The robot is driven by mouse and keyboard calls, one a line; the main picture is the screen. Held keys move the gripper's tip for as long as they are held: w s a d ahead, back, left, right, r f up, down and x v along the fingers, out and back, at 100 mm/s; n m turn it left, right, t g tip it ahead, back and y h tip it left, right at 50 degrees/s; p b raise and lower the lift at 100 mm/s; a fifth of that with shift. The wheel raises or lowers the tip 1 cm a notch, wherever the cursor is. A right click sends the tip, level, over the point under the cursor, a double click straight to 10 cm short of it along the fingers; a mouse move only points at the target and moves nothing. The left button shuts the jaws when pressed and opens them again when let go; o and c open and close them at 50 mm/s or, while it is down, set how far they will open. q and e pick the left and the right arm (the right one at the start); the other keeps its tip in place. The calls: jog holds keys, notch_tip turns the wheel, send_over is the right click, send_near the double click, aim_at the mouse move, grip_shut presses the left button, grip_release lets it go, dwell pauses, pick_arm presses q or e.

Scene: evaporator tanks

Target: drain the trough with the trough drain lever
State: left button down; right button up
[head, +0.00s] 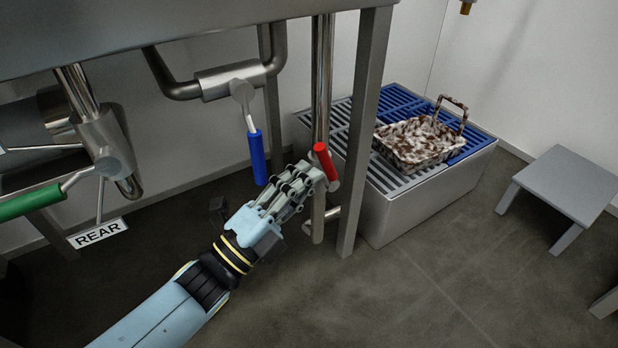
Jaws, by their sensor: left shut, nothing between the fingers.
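A lever with a red handle (325,162) sits on a vertical steel pipe (322,80) under the tank. Its handle slants, upper end to the left. No label on it shows, so I cannot tell if it is the trough drain lever. My left gripper (318,180) is shut and empty, its fingertips just left of the red handle's lower part. I cannot tell if they touch it. A lever with a blue handle (257,158) hangs nearly straight down from a bent pipe. A lever with a green handle (32,201) is at the left. My right gripper is out of view.
A tag reading REAR (97,232) hangs near the green lever's valve. A grey tank leg (366,130) stands right of the red lever. Beyond it is a grated floor box (430,195) bearing a mottled basket (418,143). A grey stool (565,185) is at the right.

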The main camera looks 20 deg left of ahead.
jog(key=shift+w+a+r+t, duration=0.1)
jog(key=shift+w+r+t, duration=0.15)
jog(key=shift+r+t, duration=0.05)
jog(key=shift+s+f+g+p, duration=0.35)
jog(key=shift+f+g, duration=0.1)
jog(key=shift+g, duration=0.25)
